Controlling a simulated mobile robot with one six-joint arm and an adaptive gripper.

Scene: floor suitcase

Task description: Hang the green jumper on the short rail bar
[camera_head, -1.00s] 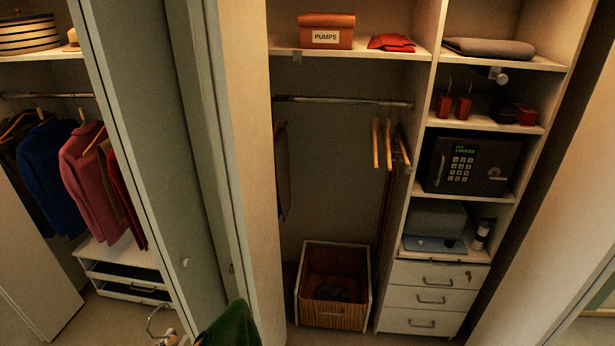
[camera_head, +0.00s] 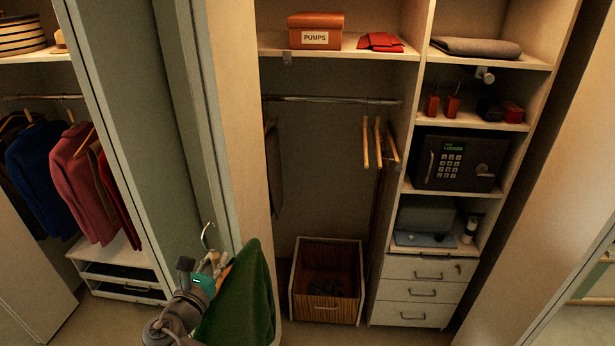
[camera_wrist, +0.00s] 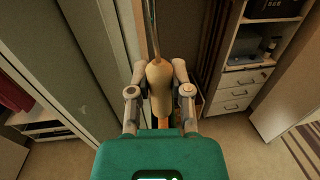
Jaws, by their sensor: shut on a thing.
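The green jumper (camera_head: 240,300) hangs on a wooden hanger at the lower middle of the head view, in front of the closet. The hanger's metal hook (camera_head: 207,235) points up and is free. My gripper (camera_head: 221,262) is shut on the hanger just below the hook. In the wrist view my gripper (camera_wrist: 160,72) has its two fingers on either side of the wooden hanger (camera_wrist: 160,92); the jumper cannot be made out there. A metal rail bar (camera_head: 325,99) spans the middle bay, above and behind the jumper, apart from the hook.
Several empty wooden hangers (camera_head: 378,143) hang at the rail's right end, and a dark garment (camera_head: 274,168) at its left. A sliding door panel (camera_head: 120,130) stands left of the bay. A wooden basket (camera_head: 326,310) sits below. The rail's middle is clear.

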